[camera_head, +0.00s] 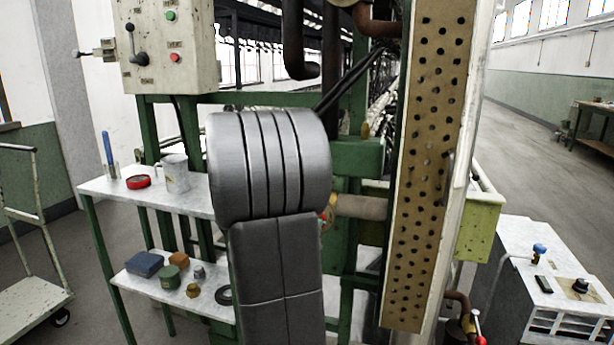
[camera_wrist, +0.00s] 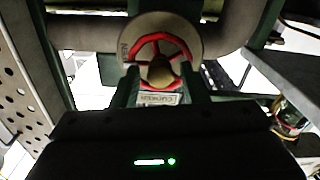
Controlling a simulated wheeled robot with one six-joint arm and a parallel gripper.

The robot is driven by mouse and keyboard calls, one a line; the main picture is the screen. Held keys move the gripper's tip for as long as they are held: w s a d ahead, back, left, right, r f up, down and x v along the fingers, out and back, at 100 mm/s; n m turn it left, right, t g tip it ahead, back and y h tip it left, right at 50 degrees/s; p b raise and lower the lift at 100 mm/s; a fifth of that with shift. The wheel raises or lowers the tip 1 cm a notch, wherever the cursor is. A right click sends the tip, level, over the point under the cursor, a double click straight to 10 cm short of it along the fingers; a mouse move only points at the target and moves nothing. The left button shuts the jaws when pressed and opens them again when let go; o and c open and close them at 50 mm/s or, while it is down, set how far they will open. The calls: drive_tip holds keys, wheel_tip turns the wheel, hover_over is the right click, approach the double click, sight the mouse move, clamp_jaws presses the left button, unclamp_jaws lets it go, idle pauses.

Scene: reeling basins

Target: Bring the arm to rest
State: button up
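My arm (camera_head: 270,170) stands raised in the middle of the head view, its thick grey links close to the camera. It hides my gripper there. In the wrist view my gripper (camera_wrist: 160,88) points at a red handwheel (camera_wrist: 178,44) on a pipe. Its two dark fingers are apart, one on each side of the wheel's brass-coloured hub in the picture. I cannot tell whether they touch the wheel. A small red and yellow part of what seems the same valve (camera_head: 328,213) shows at the arm's right edge in the head view.
A perforated panel (camera_head: 425,160) stands right of my arm, and a control box (camera_head: 168,45) at upper left. A marble shelf (camera_head: 110,188) holds a mug (camera_head: 175,173) and a red tin (camera_head: 138,181). A trolley (camera_head: 30,300) is far left. Open floor (camera_head: 540,130) lies at right.

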drive_tip(key=shift+v, duration=1.45)
